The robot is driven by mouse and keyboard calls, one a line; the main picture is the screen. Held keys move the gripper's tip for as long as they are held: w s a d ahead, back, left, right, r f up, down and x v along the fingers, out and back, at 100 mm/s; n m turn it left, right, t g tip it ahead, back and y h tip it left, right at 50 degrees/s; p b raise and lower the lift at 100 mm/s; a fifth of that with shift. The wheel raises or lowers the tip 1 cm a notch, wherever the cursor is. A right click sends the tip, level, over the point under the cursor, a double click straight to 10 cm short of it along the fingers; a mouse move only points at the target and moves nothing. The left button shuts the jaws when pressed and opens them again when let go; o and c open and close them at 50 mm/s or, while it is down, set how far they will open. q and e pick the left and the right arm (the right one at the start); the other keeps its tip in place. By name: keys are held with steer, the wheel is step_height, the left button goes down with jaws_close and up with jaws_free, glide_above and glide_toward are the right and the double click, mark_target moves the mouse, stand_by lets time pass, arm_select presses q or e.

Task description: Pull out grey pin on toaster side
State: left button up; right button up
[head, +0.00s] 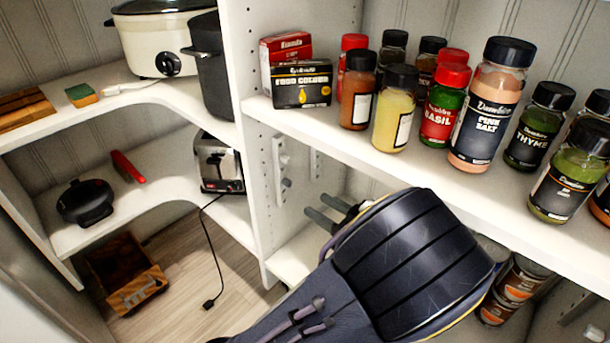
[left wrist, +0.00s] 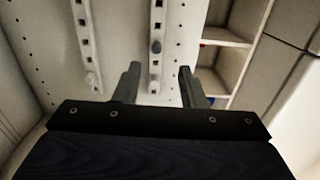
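The silver and black toaster (head: 219,164) stands on the middle left shelf, beside a white upright panel. Pale strips with pegs run down that panel's right face. A grey pin (head: 286,183) sticks out low on the nearer strip in the head view. In the left wrist view a darker grey pin (left wrist: 156,46) shows on the right-hand strip, beyond and between the fingers. My left gripper (head: 317,206) is open and empty, its two dark fingers apart, to the right of the strips. It also shows in the left wrist view (left wrist: 160,68). My right gripper is out of view.
Spice jars (head: 487,105) and food colour boxes (head: 300,84) stand on the shelf above my left arm. More jars (head: 515,290) are below at right. A black cord (head: 212,250) hangs from the toaster shelf. Space between gripper and strips looks clear.

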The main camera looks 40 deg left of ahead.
mark_target(290, 185)
arm_select(q)
steer(key=shift+w+d+r, duration=0.15)
steer(key=shift+w+d, duration=0.05)
steer(key=shift+a, duration=0.1)
steer(key=a, duration=0.7)
steer(key=shift+w, duration=0.3)
steer(key=shift+w+a+b, duration=0.1)
steer(key=shift+a+b, duration=0.25)
steer(key=shift+a, duration=0.55)
steer(key=shift+b, duration=0.45)
stand_by(0.4)
jaws_close()
